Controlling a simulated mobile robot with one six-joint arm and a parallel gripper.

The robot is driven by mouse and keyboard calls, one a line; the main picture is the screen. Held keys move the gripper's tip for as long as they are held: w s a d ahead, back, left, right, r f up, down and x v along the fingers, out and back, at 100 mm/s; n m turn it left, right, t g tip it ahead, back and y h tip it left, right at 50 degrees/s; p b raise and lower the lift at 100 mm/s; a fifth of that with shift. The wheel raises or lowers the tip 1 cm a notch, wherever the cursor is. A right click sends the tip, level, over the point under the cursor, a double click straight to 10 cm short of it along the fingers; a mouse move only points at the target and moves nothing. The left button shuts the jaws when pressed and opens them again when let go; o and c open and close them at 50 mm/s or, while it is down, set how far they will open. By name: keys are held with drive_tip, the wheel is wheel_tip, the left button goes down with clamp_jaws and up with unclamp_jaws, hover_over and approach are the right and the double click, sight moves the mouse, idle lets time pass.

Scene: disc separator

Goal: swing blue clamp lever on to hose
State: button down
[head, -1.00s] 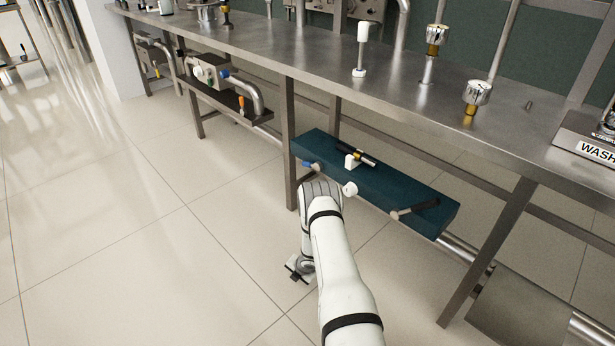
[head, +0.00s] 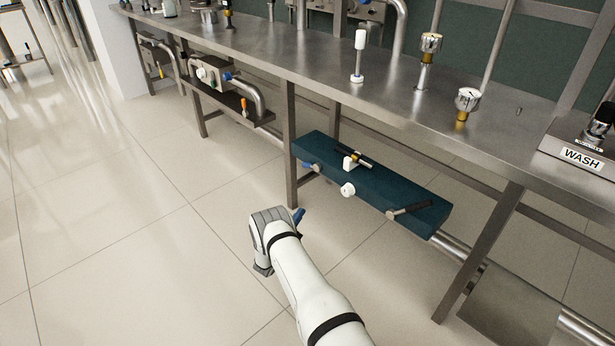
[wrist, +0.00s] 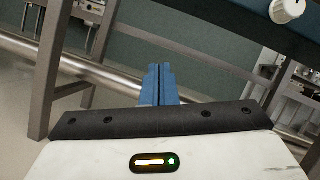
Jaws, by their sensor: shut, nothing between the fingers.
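A small blue lever (head: 310,166) sits at the left end of the dark teal box (head: 370,180) under the bench. I cannot tell whether it is the clamp lever; no hose at it can be made out. My gripper (head: 299,214) has blue fingers and hangs below and left of that box, apart from it. In the wrist view the fingers (wrist: 160,70) are shut together and empty. The box's white knob (head: 348,190) also shows at the upper right of the wrist view (wrist: 287,10).
A bench leg (head: 290,140) stands close behind my gripper. A steel pipe (head: 455,248) runs low at right. Open floor lies at left.

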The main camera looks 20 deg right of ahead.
sight(312, 166)
drive_tip(key=w+d+r+b, duration=0.1)
drive_tip(key=w+d+r, duration=0.1)
drive_tip(key=r, duration=0.4)
drive_tip(key=w+d+r+t+h+b, duration=0.1)
drive_tip(key=w+d+r+b, duration=0.1)
drive_tip(key=w+r, duration=0.2)
drive_tip(key=shift+d+r+t, duration=0.3)
drive_tip(key=shift+d+r, duration=0.1)
drive_tip(key=shift+r, duration=0.55)
